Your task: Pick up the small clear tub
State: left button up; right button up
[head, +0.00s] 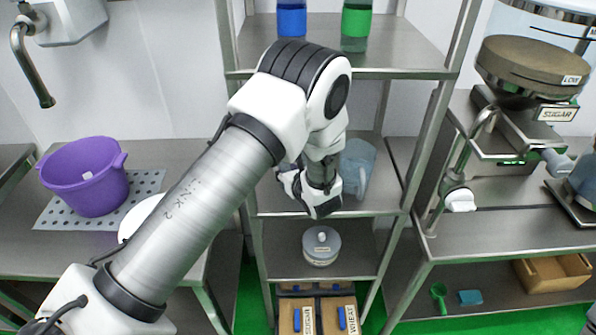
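A clear, bluish tub (358,168) stands on the middle shelf of the steel rack, partly hidden behind my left wrist. My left arm reaches across the picture from the lower left to this shelf. My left gripper (312,192) is at the shelf's front, just left of the clear tub in the picture. Its fingers are mostly hidden by the wrist, so I cannot tell whether it is open or touches anything. A round lidded container (321,246) stands on the shelf below. My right gripper is out of view.
The rack's posts and upper shelf (400,58) surround the reach. Blue (291,18) and green (356,22) bottles stand on top. Boxes (342,316) sit at the bottom. A purple bucket (88,180) stands left; a sugar machine (530,75) stands right.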

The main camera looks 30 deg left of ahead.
pick_arm(q)
jog(key=shift+p+x, duration=0.6)
jog(key=shift+x, duration=1.3)
jog(key=shift+s, duration=0.15)
grip_shut()
